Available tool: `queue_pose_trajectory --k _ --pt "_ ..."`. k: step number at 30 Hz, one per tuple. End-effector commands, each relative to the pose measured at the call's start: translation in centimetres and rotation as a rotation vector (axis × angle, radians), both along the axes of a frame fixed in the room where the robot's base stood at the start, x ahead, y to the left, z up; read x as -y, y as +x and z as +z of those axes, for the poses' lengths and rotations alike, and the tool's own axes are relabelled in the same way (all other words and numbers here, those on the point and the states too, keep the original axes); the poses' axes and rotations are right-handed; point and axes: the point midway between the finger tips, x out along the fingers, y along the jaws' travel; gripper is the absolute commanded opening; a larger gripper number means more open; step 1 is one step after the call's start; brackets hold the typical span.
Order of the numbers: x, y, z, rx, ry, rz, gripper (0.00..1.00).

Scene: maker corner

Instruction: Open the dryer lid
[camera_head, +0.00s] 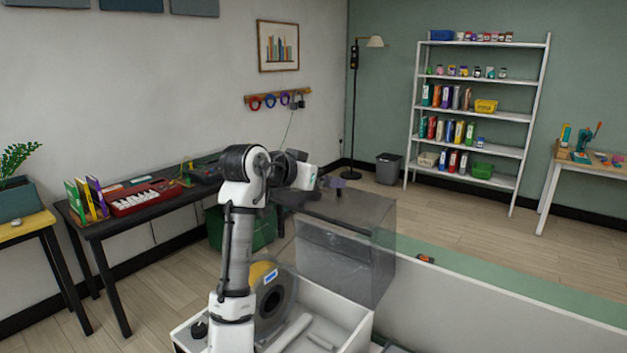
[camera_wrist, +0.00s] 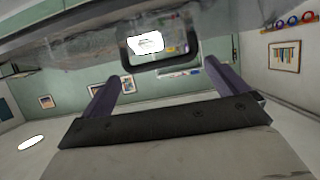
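The dryer is a white open-topped box (camera_head: 350,339) at the bottom middle of the head view, with a dark spool with a yellow edge (camera_head: 278,300) and pale rollers inside. Its smoky, see-through lid (camera_head: 345,262) stands raised above the box's far side. My gripper (camera_head: 333,182) is by the lid's upper edge. In the wrist view its two purple fingers (camera_wrist: 168,78) are apart. A dark loop-shaped handle (camera_wrist: 163,66) shows just past and between the fingertips; I cannot tell if they touch it. My arm hides part of the box.
A black table (camera_head: 165,205) with a red case (camera_head: 145,197) and books stands at the left. A green bin (camera_head: 240,232) is on the floor behind my arm. A pale panel with a green top (camera_head: 500,280) runs right of the dryer. Open floor lies before the shelf (camera_head: 478,110).

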Motion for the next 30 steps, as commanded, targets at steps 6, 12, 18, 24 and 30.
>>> queue_pose_trajectory --k 6,12,18,24,30 --pt "0.0 0.1 -0.3 -0.008 0.001 -0.001 1.00" --pt "-0.5 -0.6 -0.2 -0.008 0.002 0.000 1.00" --pt "-2.6 -3.5 1.2 -0.004 0.003 0.002 1.00" --pt "-5.1 -7.0 3.2 -0.002 0.002 0.002 1.00" --pt "-6.8 -9.4 4.7 -0.004 0.002 0.001 1.00"
